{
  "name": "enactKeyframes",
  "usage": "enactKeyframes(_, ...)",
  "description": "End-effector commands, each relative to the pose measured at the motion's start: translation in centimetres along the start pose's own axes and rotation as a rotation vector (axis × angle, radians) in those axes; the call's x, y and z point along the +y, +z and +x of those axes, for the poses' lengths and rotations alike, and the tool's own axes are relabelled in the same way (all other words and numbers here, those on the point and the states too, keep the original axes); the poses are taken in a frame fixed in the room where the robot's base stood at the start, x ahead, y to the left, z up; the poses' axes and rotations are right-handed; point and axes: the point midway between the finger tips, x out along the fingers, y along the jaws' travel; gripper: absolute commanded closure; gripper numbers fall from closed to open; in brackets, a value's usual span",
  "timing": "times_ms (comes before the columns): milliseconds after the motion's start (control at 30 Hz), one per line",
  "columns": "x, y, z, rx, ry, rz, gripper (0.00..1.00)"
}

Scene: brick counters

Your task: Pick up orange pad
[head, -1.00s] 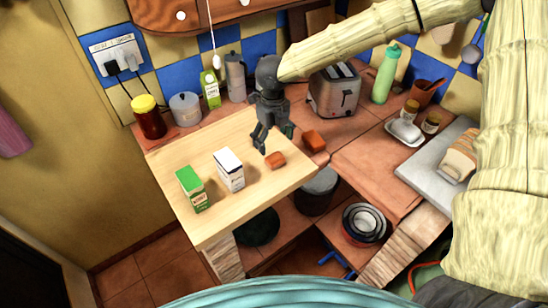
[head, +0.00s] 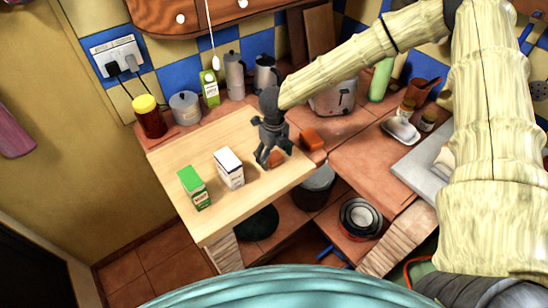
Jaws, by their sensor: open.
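Two small orange blocks are in the head view, and I cannot tell for certain which is the pad. The front orange block (head: 277,157) lies on the light wooden board near its right edge. The back orange block (head: 312,138) lies further back and to the right. My gripper (head: 269,163) points down, open, with its fingers at the front orange block. The fingers hide part of this block, and I cannot tell whether they touch it.
A white carton (head: 229,169) and a green carton (head: 195,188) stand on the wooden board (head: 235,210) left of my gripper. A toaster (head: 335,97) stands behind on the right. A red jar with a yellow lid (head: 149,117) is at the back left. The board's front is clear.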

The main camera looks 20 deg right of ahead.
Motion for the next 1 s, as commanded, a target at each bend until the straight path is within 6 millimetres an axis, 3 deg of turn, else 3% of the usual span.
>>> enactKeyframes(167,0.0,0.0,0.0,0.000,0.000,0.000,0.20)
enactKeyframes(400,0.0,0.0,0.0,0.000,0.000,0.000,0.61)
enactKeyframes(767,0.0,0.0,-0.1,0.000,0.000,0.000,0.62)
enactKeyframes(1000,0.0,0.1,-1.4,-0.002,0.000,0.000,0.62)
